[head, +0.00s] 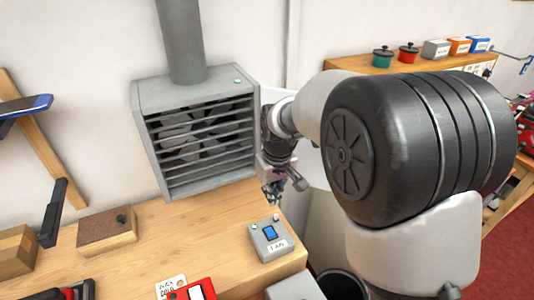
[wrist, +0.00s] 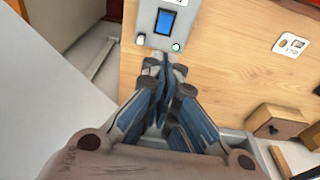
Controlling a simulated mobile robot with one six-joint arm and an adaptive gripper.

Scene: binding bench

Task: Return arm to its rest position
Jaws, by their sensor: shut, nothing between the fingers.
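My gripper (wrist: 163,65) is shut and empty in the wrist view, its fingertips together. There the tips show just below the grey switch box (wrist: 150,35); I cannot tell whether they touch it. In the head view my gripper (head: 274,190) hangs beside the bench's right edge, between the fan unit and the switch box (head: 270,240). My bent arm fills the right of the head view and hides part of what is behind it. The switch box has a blue rocker and a green lamp.
A grey fan unit (head: 195,130) with slats and a green lamp stands at the back of the wooden bench (head: 160,235). A brown block (head: 106,230) and a red item (head: 192,289) lie on the bench. Tins and boxes stand on a shelf (head: 345,62) behind my arm.

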